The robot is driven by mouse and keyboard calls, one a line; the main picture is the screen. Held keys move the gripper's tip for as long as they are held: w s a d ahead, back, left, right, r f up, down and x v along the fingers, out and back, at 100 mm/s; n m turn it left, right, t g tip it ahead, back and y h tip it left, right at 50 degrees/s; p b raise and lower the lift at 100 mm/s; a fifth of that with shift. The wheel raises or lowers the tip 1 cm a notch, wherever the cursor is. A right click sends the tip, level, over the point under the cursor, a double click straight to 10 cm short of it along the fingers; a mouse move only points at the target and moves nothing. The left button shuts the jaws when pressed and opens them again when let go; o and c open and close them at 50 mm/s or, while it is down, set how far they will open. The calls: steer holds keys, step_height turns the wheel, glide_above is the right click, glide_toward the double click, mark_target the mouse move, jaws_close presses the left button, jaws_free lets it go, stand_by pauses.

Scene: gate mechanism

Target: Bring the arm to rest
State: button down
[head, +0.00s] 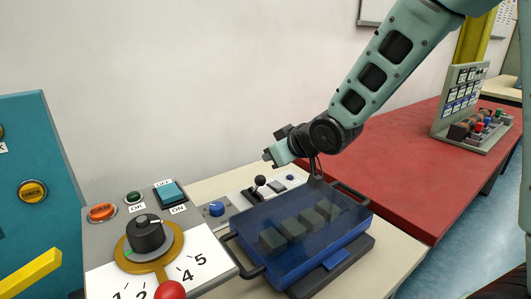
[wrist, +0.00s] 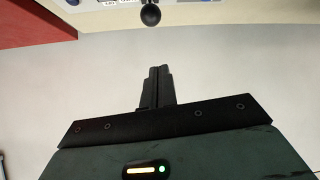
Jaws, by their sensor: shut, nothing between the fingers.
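My arm reaches in from the top right in the head view, bent at a dark wrist joint above the blue-lidded box. My gripper (head: 268,156) hangs above the panel behind that box, small in this view. In the wrist view my gripper (wrist: 158,72) shows its two dark fingers side by side, shut with nothing between them. A black ball-topped lever (head: 260,181) stands on the panel just below my gripper in the head view. A black ball knob also shows in the wrist view (wrist: 150,14), beyond the fingertips and apart from them.
A transparent blue lid (head: 310,250) covers several dark blocks below my arm. A grey console with a black dial (head: 146,233) and a red ball knob (head: 170,290) stands at left. A red table (head: 400,160) lies behind at right, with another control panel (head: 462,100).

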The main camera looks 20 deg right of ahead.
steer(key=s+a+g+h+p, duration=0.1)
steer(key=s+a+g+p, duration=0.1)
steer(key=s, duration=0.8)
steer(key=s+a+r+n+g+h+p, duration=0.1)
steer(key=s+a+g, duration=0.2)
steer(key=s, duration=0.8)
steer(key=s+a+r+n+g+h+p, duration=0.1)
steer(key=s+g, duration=0.4)
steer(key=s, duration=0.6)
steer(key=shift+a+p, duration=0.85)
steer(key=shift+a, duration=0.4)
